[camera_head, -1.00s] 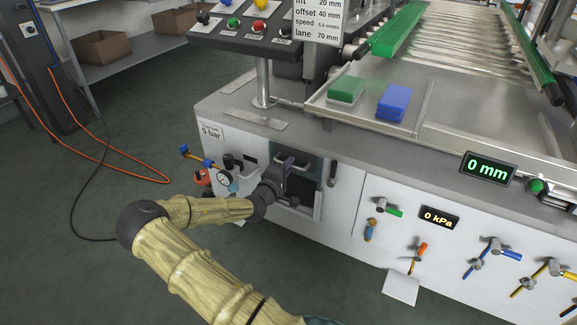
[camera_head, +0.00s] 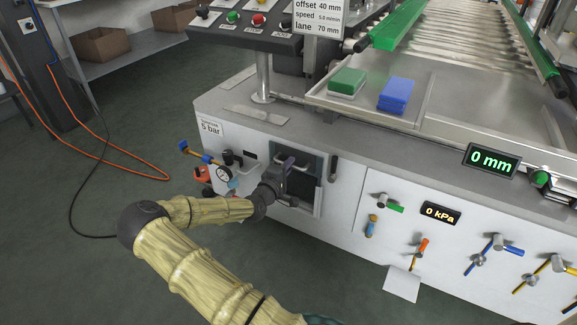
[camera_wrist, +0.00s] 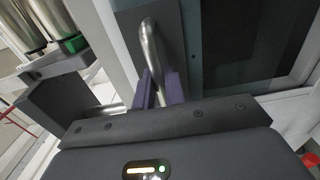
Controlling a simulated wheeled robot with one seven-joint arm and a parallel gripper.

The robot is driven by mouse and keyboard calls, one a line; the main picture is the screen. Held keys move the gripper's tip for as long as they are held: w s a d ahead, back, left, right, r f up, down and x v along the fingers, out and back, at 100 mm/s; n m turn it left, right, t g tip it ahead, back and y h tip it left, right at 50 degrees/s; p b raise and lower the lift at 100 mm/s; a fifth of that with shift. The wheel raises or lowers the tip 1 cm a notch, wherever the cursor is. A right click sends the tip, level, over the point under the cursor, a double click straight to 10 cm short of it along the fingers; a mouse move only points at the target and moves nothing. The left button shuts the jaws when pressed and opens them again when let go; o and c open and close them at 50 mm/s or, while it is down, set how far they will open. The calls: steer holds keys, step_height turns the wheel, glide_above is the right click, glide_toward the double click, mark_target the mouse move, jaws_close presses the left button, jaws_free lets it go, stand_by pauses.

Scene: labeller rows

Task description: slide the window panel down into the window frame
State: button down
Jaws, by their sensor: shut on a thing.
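The window panel (camera_head: 305,163) is a dark grey pane with a bar handle at its top, on the left part of the white machine front. The window frame (camera_head: 319,203) is a light grey surround, with its right side and lower corner showing. My gripper (camera_head: 284,184) is in front of the panel and hides part of it. In the wrist view, my gripper (camera_wrist: 161,88) has its two purple fingers shut on the curved metal handle (camera_wrist: 152,45). The panel (camera_wrist: 195,45) and the frame edge (camera_wrist: 292,88) show beyond. How far the panel sits in the frame is unclear.
A pressure gauge (camera_head: 223,173) and valve fittings are close to the left of my gripper. A dark slotted bar (camera_head: 333,168) is just right of the frame. Several coloured valve handles are farther right. An orange hose (camera_head: 130,158) lies on the floor at left.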

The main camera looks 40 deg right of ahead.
mark_target(294, 176)
steer(key=shift+f+b, duration=2.75)
steer(key=shift+f, duration=1.2)
steer(key=c, duration=1.4)
jaws_free()
steer(key=shift+a, duration=0.1)
steer(key=p+v, duration=0.5)
steer(key=v, duration=1.2)
steer(key=shift+s+a, duration=0.1)
steer(key=shift+s, duration=0.05)
steer(key=shift+p, duration=0.3)
